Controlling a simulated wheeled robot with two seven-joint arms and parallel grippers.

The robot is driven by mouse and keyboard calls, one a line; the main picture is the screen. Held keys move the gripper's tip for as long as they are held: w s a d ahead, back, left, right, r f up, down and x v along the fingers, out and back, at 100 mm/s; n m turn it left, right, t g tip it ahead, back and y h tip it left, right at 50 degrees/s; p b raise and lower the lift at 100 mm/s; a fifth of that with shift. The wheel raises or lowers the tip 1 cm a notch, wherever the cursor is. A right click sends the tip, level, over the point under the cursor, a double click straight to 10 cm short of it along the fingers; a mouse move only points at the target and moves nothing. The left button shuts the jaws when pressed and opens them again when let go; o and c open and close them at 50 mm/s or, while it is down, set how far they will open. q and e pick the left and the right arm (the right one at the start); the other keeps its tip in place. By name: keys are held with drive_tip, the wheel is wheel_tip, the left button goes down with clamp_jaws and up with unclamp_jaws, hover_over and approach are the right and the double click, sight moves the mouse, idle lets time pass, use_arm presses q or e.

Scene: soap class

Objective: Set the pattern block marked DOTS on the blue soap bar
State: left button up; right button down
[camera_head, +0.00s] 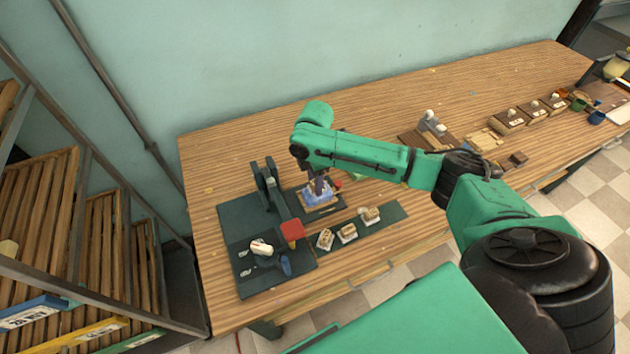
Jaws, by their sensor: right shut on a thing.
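My right gripper (319,182) points down over the blue soap bar (316,195), which lies on a small wooden tray (322,208). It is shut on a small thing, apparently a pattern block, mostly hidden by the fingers. I cannot tell whether that block touches the soap. Three small tan pieces with white label fronts stand in a row on a dark green strip: left (325,239), middle (347,233) and right (370,215). Their markings are too small to read, so I cannot tell which says DOTS. My left gripper is not in view.
A dark press-like stand with a red block (292,230) stands left of the soap. A white object (261,247) lies on the dark mat (231,222). Several labelled wooden boxes (510,118) stand at the far right.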

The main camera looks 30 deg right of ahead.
drive_tip(key=shift+f, duration=0.6)
idle(0.4)
drive_tip(key=shift+c, duration=1.7)
unclamp_jaws()
drive_tip(key=o, duration=0.3)
drive_tip(key=shift+o, duration=0.2)
drive_tip(key=shift+r, duration=0.1)
wheel_tip(320, 180, up, 6)
drive_tip(key=p, duration=0.7)
drive_tip(key=shift+p, duration=0.3)
